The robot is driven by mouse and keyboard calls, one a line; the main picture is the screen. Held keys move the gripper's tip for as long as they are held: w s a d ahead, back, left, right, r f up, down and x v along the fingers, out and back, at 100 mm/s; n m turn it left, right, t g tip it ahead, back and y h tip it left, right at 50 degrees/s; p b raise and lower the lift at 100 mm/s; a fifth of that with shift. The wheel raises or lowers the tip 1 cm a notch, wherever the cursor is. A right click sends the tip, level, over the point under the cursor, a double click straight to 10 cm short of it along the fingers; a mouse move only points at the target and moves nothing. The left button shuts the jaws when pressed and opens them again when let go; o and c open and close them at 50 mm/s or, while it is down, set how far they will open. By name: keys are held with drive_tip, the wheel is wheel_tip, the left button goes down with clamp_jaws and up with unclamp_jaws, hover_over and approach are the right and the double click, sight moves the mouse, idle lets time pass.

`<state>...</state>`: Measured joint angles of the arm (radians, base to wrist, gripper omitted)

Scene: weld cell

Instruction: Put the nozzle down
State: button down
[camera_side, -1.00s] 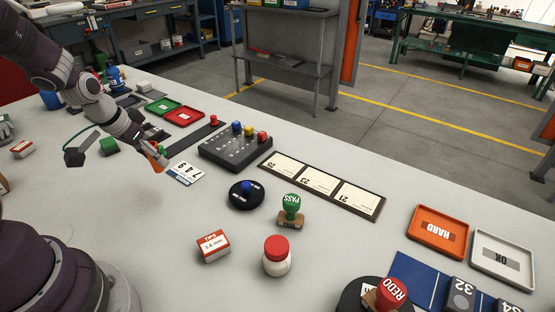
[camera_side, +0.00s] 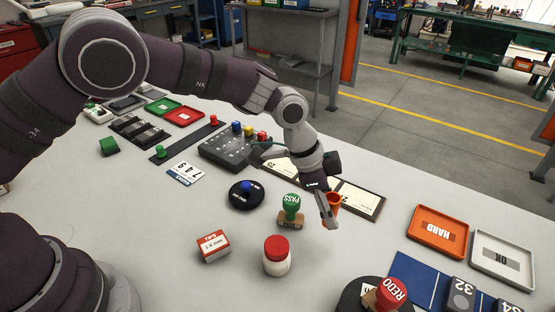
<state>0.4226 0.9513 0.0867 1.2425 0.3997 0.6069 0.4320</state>
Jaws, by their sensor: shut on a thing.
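The nozzle (camera_side: 334,201) is a small orange, cup-like piece held at the tip of my gripper (camera_side: 329,218). My gripper is shut on it and points down, just right of the green PASS stamp (camera_side: 291,206) and in front of the numbered card strip (camera_side: 368,203). The fingers hide part of the nozzle. I cannot tell whether the nozzle touches the table or hangs a little above it.
An orange HARD tray (camera_side: 438,211) and a white OK tray (camera_side: 483,282) lie to the right. A red-capped jar (camera_side: 277,262), a TIPS box (camera_side: 213,246) and a red REDO stamp (camera_side: 392,292) stand in front. The table between the strip and HARD tray is clear.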

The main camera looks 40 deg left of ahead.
sight(323, 241)
wheel_tip(323, 241, down, 5)
drive_tip(key=shift+r, duration=0.1)
drive_tip(key=c, duration=0.9)
unclamp_jaws()
drive_tip(key=shift+o, duration=0.2)
drive_tip(key=s+a+r+n+t, duration=0.15)
drive_tip(key=a+r, duration=0.25)
drive_tip(key=r, duration=0.4)
drive_tip(key=s+a+r+n, duration=0.15)
drive_tip(key=a+r, duration=0.25)
drive_tip(key=r, duration=0.4)
drive_tip(key=s+a+r+n+t+y, duration=0.2)
drive_tip(key=s+a+r+n+y, duration=0.1)
drive_tip(key=s+a+n, duration=0.6)
drive_tip(key=s+a+y, duration=0.1)
drive_tip(key=s+a, duration=0.2)
drive_tip(key=s, duration=0.2)
drive_tip(key=shift+r+n, duration=0.3)
drive_tip(key=shift+r, duration=0.05)
